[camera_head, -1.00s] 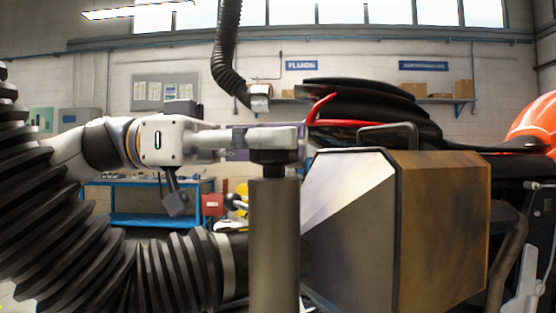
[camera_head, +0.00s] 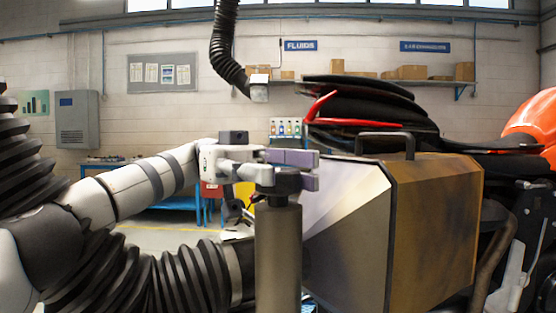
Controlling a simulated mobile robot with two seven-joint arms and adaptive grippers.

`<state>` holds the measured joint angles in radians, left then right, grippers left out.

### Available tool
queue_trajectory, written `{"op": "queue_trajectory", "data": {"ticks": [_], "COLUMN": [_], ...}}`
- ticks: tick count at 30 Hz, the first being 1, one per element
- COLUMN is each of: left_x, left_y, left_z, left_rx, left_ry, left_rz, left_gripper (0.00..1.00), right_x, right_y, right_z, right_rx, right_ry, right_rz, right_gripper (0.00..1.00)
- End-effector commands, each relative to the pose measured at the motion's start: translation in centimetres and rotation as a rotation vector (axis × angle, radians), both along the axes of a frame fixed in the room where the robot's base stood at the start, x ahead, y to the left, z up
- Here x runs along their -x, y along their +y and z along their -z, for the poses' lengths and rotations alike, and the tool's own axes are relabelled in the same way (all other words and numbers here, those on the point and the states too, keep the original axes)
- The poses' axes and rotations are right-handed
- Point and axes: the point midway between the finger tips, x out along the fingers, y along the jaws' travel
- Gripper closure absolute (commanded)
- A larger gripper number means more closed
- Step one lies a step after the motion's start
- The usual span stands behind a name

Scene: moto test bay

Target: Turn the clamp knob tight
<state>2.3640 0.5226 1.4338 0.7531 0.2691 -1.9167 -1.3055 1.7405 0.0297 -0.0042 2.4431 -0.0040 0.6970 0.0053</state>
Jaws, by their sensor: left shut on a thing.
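The clamp knob (camera_head: 279,180) is black and sits on top of an upright grey cylindrical post (camera_head: 278,255) in the middle of the view. My left gripper (camera_head: 304,170) comes in from the left at knob height. Its purple-grey fingers are closed around the knob, one on the far side and one towards the right. Part of the knob's upper side is hidden by the fingers. How tight the knob is cannot be seen. My right gripper is not in view.
A tapered metal hood with a brown box body (camera_head: 435,225) and a top handle stands just right of the post. A motorcycle with an orange part (camera_head: 535,118) is behind it. A ribbed black hose (camera_head: 185,272) runs to the post's left. Another hose (camera_head: 224,50) hangs above.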

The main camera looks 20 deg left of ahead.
Motion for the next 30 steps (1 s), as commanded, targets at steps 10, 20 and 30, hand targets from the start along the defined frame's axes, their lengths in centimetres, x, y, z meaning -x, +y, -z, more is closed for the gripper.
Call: {"op": "queue_trajectory", "data": {"ticks": [10,20,30], "left_x": [0.03,0.06,0.06], "left_y": [0.06,0.07,0.03], "left_z": [-0.13,-0.15,-0.08], "left_rx": [0.005,0.005,0.003], "left_ry": [-0.002,-0.002,-0.003], "left_rz": [0.03,0.03,0.03], "left_gripper": [0.87,0.44,0.37], "right_x": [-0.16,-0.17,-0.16], "right_y": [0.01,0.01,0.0], "right_z": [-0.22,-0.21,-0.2], "right_rx": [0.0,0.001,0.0], "right_ry": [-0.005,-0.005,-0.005], "right_rz": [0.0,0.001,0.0], "right_gripper": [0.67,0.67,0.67]}}
